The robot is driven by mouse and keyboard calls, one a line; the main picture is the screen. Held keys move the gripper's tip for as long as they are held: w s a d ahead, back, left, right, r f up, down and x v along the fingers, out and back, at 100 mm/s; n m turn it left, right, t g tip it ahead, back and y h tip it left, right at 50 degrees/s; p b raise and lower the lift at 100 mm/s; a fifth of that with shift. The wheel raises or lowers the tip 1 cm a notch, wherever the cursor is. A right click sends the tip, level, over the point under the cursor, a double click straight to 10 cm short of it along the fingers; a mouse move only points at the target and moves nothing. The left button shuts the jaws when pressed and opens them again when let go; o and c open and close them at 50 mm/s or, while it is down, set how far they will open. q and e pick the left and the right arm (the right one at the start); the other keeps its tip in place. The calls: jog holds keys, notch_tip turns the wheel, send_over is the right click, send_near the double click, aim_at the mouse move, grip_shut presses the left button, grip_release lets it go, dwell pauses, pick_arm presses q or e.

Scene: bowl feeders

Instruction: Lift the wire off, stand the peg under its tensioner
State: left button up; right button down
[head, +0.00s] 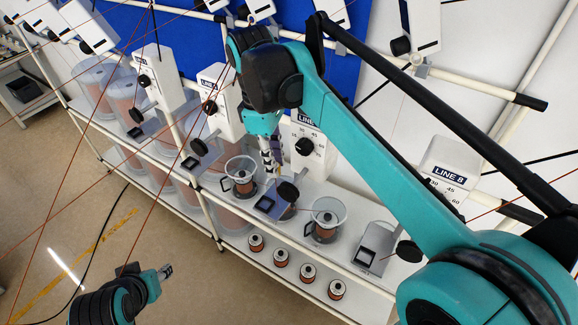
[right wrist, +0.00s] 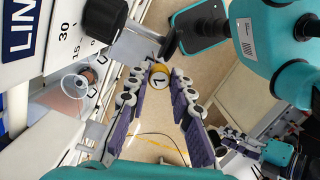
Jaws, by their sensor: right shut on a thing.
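My right gripper (head: 273,165) is shut in front of a white tensioner box with a black knob (head: 305,146), its label partly hidden by my arm. In the right wrist view, a small yellow-rimmed disc with a dark mark (right wrist: 160,80) sits between the fingertips; it may be the end of the peg, but its body is hidden. Thin red wires (head: 78,120) cross the head view at the left; I cannot tell which one the task means. My left gripper (head: 165,271) is low at the left, over the floor, away from the rack; its fingertips are too small to judge.
A white shelf rack holds clear cups with spools (head: 326,222) (head: 241,178). Several copper spools (head: 308,272) stand on the lower shelf. A second tensioner box labelled LINE 8 (head: 449,168) is at the right. The floor (head: 60,210) at the left is open.

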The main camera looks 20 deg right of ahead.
jog(key=shift+w+a+f+b, duration=0.75)
jog(key=shift+w+a+f, duration=0.65)
jog(key=shift+w, duration=0.2)
